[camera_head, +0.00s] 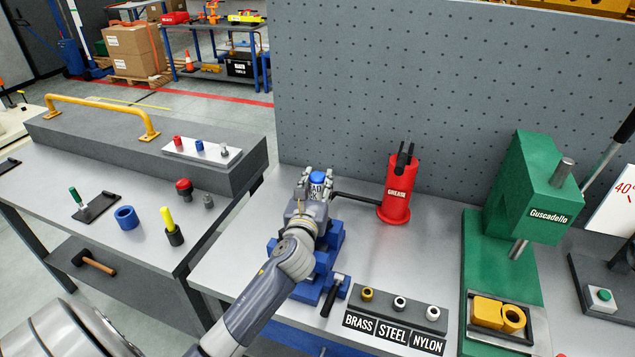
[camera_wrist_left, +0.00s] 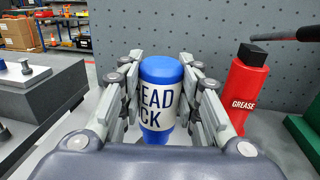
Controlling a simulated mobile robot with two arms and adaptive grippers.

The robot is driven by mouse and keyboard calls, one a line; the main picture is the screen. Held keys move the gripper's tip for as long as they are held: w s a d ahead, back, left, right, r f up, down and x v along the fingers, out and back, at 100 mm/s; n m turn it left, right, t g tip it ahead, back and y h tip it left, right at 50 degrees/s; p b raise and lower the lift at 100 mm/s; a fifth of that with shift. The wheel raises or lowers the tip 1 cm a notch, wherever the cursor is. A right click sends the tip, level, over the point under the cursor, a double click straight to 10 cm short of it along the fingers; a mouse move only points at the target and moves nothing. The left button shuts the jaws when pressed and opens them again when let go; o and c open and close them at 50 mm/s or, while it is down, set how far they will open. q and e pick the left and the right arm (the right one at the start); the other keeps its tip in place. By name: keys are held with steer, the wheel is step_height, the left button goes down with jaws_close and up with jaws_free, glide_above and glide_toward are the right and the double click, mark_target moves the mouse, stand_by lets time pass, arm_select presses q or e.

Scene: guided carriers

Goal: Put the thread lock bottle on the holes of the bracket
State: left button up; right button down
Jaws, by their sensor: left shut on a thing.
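The thread lock bottle (camera_wrist_left: 160,72) is blue with a white label, upright between the fingers of my left gripper (camera_wrist_left: 161,103) in the left wrist view. In the head view the left gripper (camera_head: 316,188) is shut on the bottle (camera_head: 318,176), above the workbench and behind the blue vise (camera_head: 332,243). Part of the label is hidden by the fingers. No part is clearly the bracket; a yellow part (camera_head: 489,312) with a round opening sits on the green press's base. My right gripper is not in view.
A red grease can (camera_head: 397,190) stands right of the bottle, also in the wrist view (camera_wrist_left: 241,95). The green press (camera_head: 537,185) stands further right. A bushing rack (camera_head: 395,310) lies at the front. A grey pegboard (camera_head: 440,90) closes the back. Another bench (camera_head: 100,220) is left.

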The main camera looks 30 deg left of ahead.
arm_select(q)
steer(key=shift+f, duration=0.15)
stand_by(0.3)
steer(key=shift+f, duration=0.15)
stand_by(0.9)
step_height(320, 180, up, 7)
steer(key=p, duration=0.8)
stand_by(0.5)
